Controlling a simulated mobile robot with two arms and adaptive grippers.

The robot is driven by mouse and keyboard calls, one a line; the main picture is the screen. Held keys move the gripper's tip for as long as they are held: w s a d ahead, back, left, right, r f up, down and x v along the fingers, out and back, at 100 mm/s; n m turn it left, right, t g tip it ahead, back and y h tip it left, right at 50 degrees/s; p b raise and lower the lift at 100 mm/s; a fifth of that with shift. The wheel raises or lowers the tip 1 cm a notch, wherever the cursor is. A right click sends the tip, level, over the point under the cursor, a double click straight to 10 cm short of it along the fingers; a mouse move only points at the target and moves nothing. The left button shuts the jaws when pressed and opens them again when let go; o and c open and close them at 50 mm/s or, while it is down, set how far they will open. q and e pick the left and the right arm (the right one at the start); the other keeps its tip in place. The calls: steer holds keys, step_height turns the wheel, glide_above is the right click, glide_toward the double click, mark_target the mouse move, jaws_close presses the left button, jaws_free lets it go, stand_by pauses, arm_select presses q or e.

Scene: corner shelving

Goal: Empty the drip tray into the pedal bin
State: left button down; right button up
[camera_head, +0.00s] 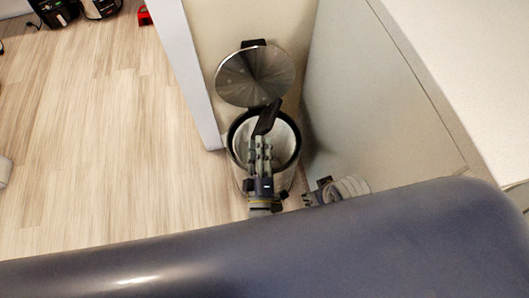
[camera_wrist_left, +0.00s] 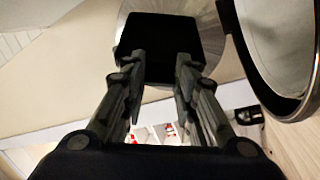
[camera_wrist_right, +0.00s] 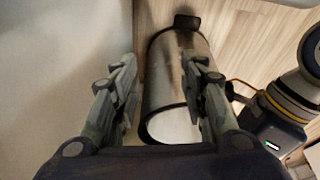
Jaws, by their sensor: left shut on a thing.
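The pedal bin (camera_head: 240,157) stands on the floor in the corner with its round metal lid (camera_head: 255,75) raised. Its pale inside also shows in the right wrist view (camera_wrist_right: 172,126). My left gripper (camera_head: 262,141) is over the bin's opening, shut on the black drip tray (camera_head: 267,117). The tray also shows between the fingertips in the left wrist view (camera_wrist_left: 157,45). It looks tilted over the opening; its contents cannot be seen. My right gripper (camera_wrist_right: 163,85) is open and empty, beside the bin on the right, mostly hidden in the head view.
A white panel (camera_head: 193,70) stands left of the bin and a grey cabinet side (camera_head: 370,100) stands close on the right, under a pale counter (camera_head: 470,60). The wooden floor (camera_head: 100,140) at left is clear. Dark items (camera_head: 55,12) stand far back left.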

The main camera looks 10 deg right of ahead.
arm_select(q)
steer(key=shift+f+b, duration=0.65)
steer(key=shift+b, duration=0.2)
arm_select(e)
steer(key=v, duration=0.4)
steer(key=shift+w+r, duration=0.2)
steer(key=shift+r, duration=0.25)
stand_by(0.4)
stand_by(0.3)
arm_select(q)
steer(key=shift+d+r+n+g+y+p, duration=0.2)
steer(key=shift+n+p, duration=0.3)
steer(key=shift+n, duration=0.45)
steer(key=shift+a+r+n+g+y+p, duration=0.1)
steer(key=shift+n+g+y+p, duration=0.25)
steer(key=shift+n, duration=0.6)
arm_select(e)
step_height(320, 180, down, 7)
steer(key=shift+w, duration=0.4)
steer(key=shift+r, duration=0.1)
